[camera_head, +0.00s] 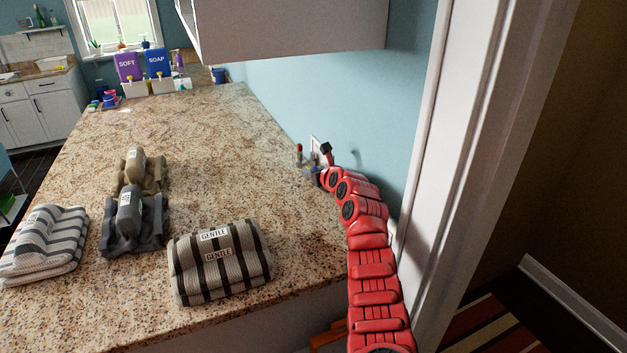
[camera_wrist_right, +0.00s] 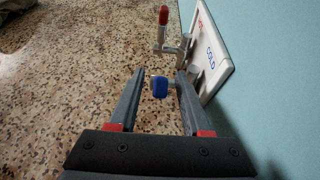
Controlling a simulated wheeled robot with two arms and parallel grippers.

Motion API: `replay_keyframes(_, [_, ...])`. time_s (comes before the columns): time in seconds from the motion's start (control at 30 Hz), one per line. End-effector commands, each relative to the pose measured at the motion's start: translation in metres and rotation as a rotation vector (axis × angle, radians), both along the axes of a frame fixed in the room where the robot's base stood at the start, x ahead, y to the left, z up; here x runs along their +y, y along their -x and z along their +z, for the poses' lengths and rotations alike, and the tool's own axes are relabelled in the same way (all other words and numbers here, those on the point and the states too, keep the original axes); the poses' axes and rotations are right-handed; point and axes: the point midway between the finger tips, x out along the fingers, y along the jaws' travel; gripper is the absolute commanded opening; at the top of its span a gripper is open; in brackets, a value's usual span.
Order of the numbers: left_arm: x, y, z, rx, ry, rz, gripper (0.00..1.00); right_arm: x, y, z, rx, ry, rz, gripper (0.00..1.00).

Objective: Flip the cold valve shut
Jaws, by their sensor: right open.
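The cold valve's blue handle (camera_wrist_right: 160,87) sticks out from the white wall plate (camera_wrist_right: 212,58), which is marked COLD in blue. The hot valve's red handle (camera_wrist_right: 163,16) stands just beyond it; it also shows in the head view (camera_head: 299,149). My right gripper (camera_wrist_right: 160,74) is open, with its two fingers on either side of the blue handle. I see gaps and no clear contact. In the head view my right gripper (camera_head: 311,171) is small, at the wall beside the plate (camera_head: 315,145). My left gripper is not in view.
The granite counter (camera_head: 215,130) runs along the blue wall. Folded striped towels (camera_head: 220,262) and grey and tan cloth bundles (camera_head: 133,220) lie on it. SOFT (camera_head: 127,66) and SOAP (camera_head: 158,62) containers stand at its far end. A white cabinet (camera_head: 290,25) hangs above. A white door frame (camera_head: 450,150) stands close on the right.

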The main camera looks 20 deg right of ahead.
Motion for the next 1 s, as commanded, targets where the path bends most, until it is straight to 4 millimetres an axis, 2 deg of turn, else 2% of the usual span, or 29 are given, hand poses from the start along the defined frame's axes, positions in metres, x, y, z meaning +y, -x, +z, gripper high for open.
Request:
replay_keyframes(0.37, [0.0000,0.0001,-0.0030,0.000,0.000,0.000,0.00,0.0004,-0.0025,-0.0003,0.000,0.003,0.001,0.46])
replay_keyframes(0.6, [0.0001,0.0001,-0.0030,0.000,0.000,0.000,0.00,0.0005,-0.0024,-0.0004,0.000,0.002,0.001,0.03])
replay_keyframes(0.63, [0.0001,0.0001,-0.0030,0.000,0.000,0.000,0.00,0.0005,-0.0024,-0.0004,0.000,0.002,0.001,0.00])
replay_keyframes(1.0, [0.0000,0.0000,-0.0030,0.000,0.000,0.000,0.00,0.0005,-0.0024,-0.0005,0.000,0.002,0.001,0.00])
